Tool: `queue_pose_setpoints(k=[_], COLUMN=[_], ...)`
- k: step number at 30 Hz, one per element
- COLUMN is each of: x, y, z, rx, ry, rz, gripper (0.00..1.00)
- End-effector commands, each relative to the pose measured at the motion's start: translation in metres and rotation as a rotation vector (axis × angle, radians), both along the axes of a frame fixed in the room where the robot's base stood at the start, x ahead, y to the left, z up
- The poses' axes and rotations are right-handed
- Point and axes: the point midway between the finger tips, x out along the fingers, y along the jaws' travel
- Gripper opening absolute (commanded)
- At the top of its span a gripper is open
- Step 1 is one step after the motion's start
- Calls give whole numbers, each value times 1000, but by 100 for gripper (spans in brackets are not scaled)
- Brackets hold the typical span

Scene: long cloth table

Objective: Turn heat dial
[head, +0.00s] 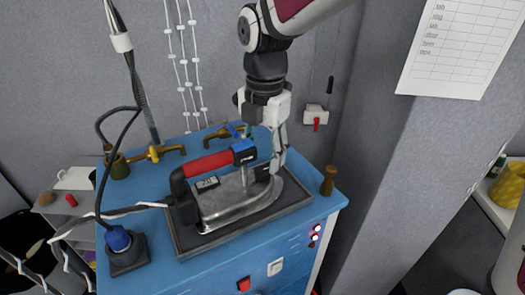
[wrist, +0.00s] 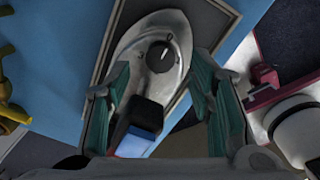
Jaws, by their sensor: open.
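The iron (head: 228,207) is silver with a red handle (head: 207,164) and lies flat on a dark tray (head: 290,208), its tip to the right. In the wrist view the heat dial (wrist: 160,55) is a round black knob with a white pointer mark, on the iron's silver body (wrist: 172,28) with small numbers around it. My gripper (head: 270,168) points down over the front part of the iron. In the wrist view its two green-padded fingers (wrist: 162,78) are spread, with the dial ahead between them, not gripped. In the head view the dial is not clearly visible.
The tray sits on a blue cabinet top (head: 165,200). Brass taps (head: 155,153) stand behind, and a brass knob (head: 328,180) stands at the right corner. A cord runs left from the iron, near a blue plug (head: 118,239). A grey wall is close behind and right.

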Motion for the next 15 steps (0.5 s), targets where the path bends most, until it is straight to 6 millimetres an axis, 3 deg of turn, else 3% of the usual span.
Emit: queue_pose_setpoints(k=[6, 15], x=[0, 0], y=[0, 0], z=[-29, -39], rx=[-2, -1], ry=[3, -1], rz=[-1, -2], gripper=[49, 49])
